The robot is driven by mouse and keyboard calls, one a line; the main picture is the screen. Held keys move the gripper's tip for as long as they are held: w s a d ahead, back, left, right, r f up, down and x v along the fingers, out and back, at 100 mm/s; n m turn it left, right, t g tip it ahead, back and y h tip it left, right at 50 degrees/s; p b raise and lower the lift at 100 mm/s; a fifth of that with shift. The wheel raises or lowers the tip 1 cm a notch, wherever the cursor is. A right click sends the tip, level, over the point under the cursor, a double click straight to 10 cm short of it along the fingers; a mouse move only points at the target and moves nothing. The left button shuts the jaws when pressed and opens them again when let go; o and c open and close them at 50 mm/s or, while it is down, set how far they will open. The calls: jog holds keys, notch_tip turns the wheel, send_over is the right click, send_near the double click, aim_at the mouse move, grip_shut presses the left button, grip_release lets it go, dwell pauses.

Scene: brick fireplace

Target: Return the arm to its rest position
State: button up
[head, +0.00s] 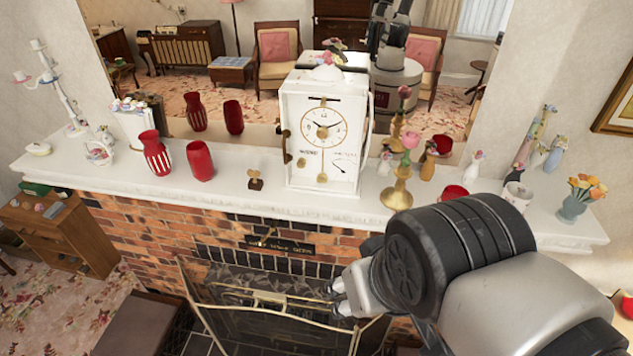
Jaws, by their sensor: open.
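My arm comes in from the lower right, in front of the mantel. My gripper (336,297) points left, below the mantel edge and in front of the fireplace opening. Only its small fingers show past the wrist. They are open, with nothing seen between them. The dark arm joint hides part of the gripper.
A white mantel shelf (238,192) holds a white clock (322,135), two red vases (200,160), a brass candlestick (397,190), a flower vase (573,207) and figurines. A gold-framed fire screen (205,315) stands below, close to my gripper. A mirror hangs behind.

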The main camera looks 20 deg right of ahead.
jog(key=shift+f, duration=0.1)
notch_tip(320, 180, down, 28)
jog(key=b, duration=2.8)
